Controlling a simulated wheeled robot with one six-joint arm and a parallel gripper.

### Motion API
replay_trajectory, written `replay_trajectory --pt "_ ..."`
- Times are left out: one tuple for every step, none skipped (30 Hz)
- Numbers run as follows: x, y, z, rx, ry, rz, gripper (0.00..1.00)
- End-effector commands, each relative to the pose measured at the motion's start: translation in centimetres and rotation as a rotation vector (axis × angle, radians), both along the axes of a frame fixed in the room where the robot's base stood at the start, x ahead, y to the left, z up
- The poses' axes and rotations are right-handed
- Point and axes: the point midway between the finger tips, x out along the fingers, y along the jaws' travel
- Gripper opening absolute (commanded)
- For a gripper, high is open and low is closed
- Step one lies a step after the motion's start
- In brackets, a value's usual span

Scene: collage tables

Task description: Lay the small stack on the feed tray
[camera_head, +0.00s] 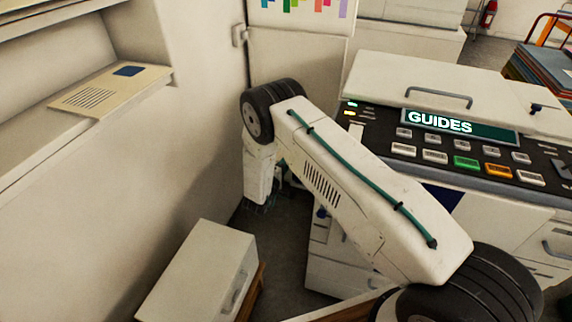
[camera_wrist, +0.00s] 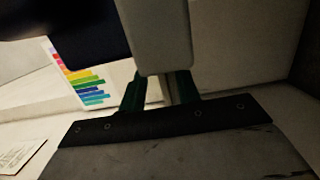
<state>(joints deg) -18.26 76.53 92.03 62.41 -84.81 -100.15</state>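No small stack can be made out for certain in either view. A cream, tray-like panel (camera_head: 112,88) with a blue patch and a slotted grille juts from a recess at the left; I cannot tell whether it is the feed tray. My gripper hangs at the far end of my arm, low in the gap left of the copier, and is mostly hidden in the head view. In the wrist view, dark and pale blocks fill the top, above teal-edged parts and a riveted dark strip. Whether the gripper holds anything is unclear.
A copier (camera_head: 437,76) with a GUIDES display and buttons stands at the right. A pale box with a handle (camera_head: 197,272) is low at the front. Stacked folders (camera_head: 542,75) lie at the far right. A colour-bar chart (camera_wrist: 83,78) shows in the wrist view.

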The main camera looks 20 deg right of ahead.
Motion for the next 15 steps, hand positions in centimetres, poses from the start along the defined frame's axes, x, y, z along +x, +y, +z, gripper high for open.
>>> replay_trajectory --pt "0.0 0.0 0.0 0.0 0.0 0.0 0.32" --pt "0.0 0.0 0.0 0.0 0.0 0.0 0.32" --pt "0.0 0.0 0.0 0.0 0.0 0.0 0.32" --pt "0.0 0.0 0.0 0.001 0.001 0.0 0.32" --pt "0.0 0.0 0.0 0.0 0.001 0.0 0.32" --pt "-0.1 0.1 0.0 0.0 0.001 0.0 0.32" --pt "-0.2 0.2 0.0 0.0 0.001 0.001 0.32" --pt "-0.3 0.3 0.0 0.0 0.001 0.002 0.32" --pt "-0.6 0.7 -0.1 -0.001 0.002 0.003 0.32" --pt "-0.9 0.9 -0.1 0.0 0.003 0.003 0.32" --pt "-1.2 1.2 -0.1 0.0 0.003 0.002 0.32" --pt "-1.7 1.7 -0.1 0.0 0.003 0.003 0.32" --pt "-2.1 2.1 -0.1 0.0 0.003 0.004 0.32" --pt "-2.5 2.5 -0.1 0.0 0.003 0.004 0.32" --pt "-3.0 3.0 -0.1 0.0 0.003 0.003 0.32"
